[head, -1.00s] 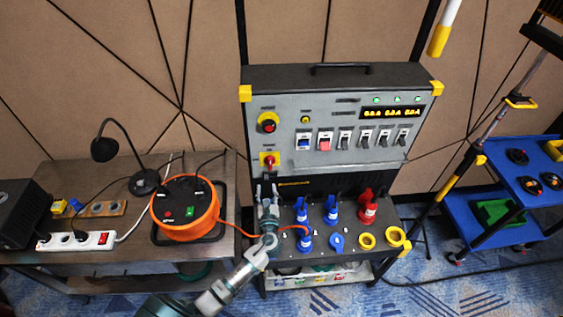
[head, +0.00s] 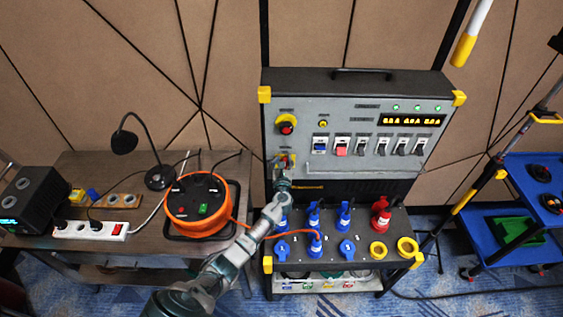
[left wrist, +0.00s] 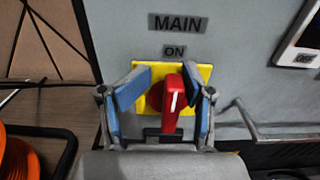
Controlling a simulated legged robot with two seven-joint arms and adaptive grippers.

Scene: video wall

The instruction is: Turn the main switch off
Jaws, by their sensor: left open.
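The main switch is a red rotary handle (left wrist: 172,95) on a yellow plate (left wrist: 204,73), under a label reading MAIN and ON in the left wrist view. The handle stands nearly upright, with a white line on it. My left gripper (left wrist: 166,90) is open, with its blue-padded fingers on either side of the handle. I cannot tell whether the pads touch it. In the head view my left gripper (head: 283,166) is at the lower left of the grey control panel (head: 350,165) and hides most of the switch. My right gripper is not in view.
A red emergency button (head: 286,127) sits above the switch. A row of rocker switches (head: 366,146) is to its right. Blue and red plugs (head: 381,217) stand on the ledge below. An orange cable reel (head: 197,203) is on the left table. A handle bar runs right of the switch.

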